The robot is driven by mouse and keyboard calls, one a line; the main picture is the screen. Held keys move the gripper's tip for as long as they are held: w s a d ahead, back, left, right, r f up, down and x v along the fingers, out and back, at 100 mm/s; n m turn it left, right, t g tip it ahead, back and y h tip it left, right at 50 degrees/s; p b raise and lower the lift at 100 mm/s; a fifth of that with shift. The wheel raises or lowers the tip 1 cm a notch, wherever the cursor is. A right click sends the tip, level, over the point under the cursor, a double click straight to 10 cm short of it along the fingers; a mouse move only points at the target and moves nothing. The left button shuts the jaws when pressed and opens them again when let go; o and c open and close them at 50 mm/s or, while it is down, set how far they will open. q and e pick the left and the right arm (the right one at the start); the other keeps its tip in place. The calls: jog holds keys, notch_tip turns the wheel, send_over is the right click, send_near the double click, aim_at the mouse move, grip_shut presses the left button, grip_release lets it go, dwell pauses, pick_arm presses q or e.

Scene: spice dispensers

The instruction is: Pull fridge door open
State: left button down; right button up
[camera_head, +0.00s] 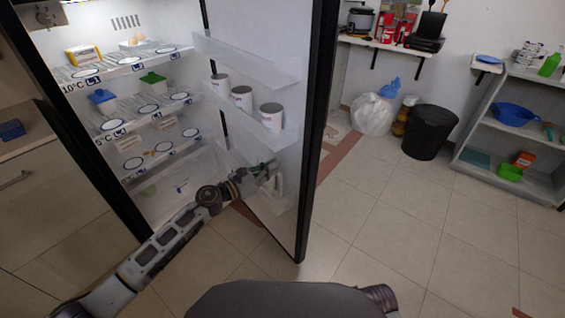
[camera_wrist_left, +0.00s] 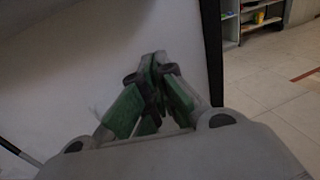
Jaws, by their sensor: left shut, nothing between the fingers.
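The fridge door (camera_head: 318,130) stands wide open, its inner side with shelves facing me. The fridge interior (camera_head: 150,190) on the left is lit and its shelves are in plain view. My left arm reaches in from the lower left, and my left gripper (camera_head: 262,172) is at the lower inner side of the door. In the left wrist view the left gripper (camera_wrist_left: 158,75) is shut and empty, with the white inner door panel (camera_wrist_left: 100,50) behind it. I cannot tell whether it touches the panel. My right gripper is not in view.
Several white cups (camera_head: 242,97) stand on the door shelf. A black bin (camera_head: 430,132) and a white bag (camera_head: 372,114) stand by the back wall. A grey shelf unit (camera_head: 500,150) is at the right. The tiled floor (camera_head: 400,225) right of the door is clear.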

aim_at(289, 158)
pick_arm(q)
jog(key=x, duration=0.4)
jog(key=shift+w+d, duration=0.4)
jog(key=shift+d, duration=0.05)
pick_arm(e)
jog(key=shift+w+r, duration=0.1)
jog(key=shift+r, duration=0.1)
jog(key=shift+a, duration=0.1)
pick_arm(q)
jog(key=shift+w+d, duration=0.15)
jog(key=w+d+n+t+y, duration=0.4)
jog(key=w+d+y, duration=0.1)
jog(key=w+d, duration=0.7)
jog(key=shift+w+d, duration=0.25)
jog(key=shift+d, duration=0.2)
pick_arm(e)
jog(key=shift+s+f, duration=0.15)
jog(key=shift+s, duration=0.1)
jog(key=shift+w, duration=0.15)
pick_arm(q)
jog(key=shift+a, duration=0.1)
